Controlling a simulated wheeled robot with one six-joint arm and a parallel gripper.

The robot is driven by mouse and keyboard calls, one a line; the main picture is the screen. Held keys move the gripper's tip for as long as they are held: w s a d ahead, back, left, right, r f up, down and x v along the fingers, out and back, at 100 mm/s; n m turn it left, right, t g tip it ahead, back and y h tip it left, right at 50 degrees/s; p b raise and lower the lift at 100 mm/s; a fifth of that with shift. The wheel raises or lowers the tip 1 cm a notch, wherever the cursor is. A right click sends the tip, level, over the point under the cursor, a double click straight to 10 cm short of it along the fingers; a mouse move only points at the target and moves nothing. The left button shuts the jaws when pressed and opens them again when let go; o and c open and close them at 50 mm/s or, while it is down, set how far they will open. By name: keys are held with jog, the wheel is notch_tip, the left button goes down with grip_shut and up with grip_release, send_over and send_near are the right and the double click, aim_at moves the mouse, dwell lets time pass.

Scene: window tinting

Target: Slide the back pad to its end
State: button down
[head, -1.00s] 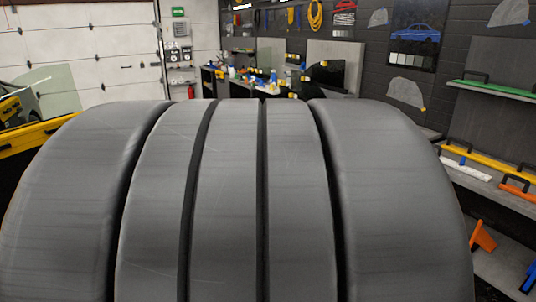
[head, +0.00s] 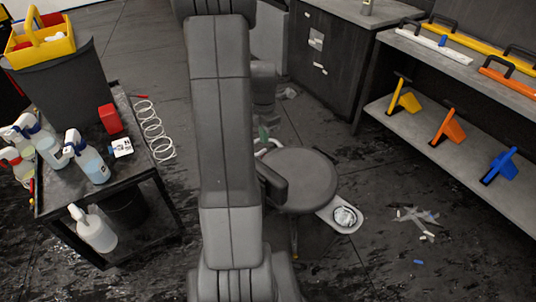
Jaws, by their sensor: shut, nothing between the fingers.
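A low stool with a round dark grey seat (head: 305,182) stands on the floor in the middle of the head view. A dark curved pad (head: 273,186) shows at the seat's left side, partly behind my arm. It looks like the back pad, but I cannot tell for sure. I cannot see the track or the end of its travel. A white oval tray (head: 343,217) with a shiny round thing sits at the seat's lower right. My grey arm crosses the view from bottom to top, left of the stool. My gripper does not show.
A black cart (head: 52,190) with spray bottles, a red block and a bin stands at left. A shelf unit (head: 440,140) with yellow, orange and blue squeegees is at right. Scraps (head: 418,217) lie on the wet dark floor right of the stool.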

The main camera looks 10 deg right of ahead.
aim_at(264, 170)
notch_tip(264, 170, down, 14)
jog(key=shift+s+r, duration=0.1)
jog(key=shift+r, duration=0.15)
jog(key=shift+f, duration=0.15)
dwell(0.4)
notch_tip(264, 170, down, 5)
jog(key=b, duration=0.3)
jog(key=shift+s+a+r, duration=0.1)
jog(key=shift+s+r, duration=0.05)
jog(key=shift+r, duration=0.05)
jog(key=shift+f, duration=0.1)
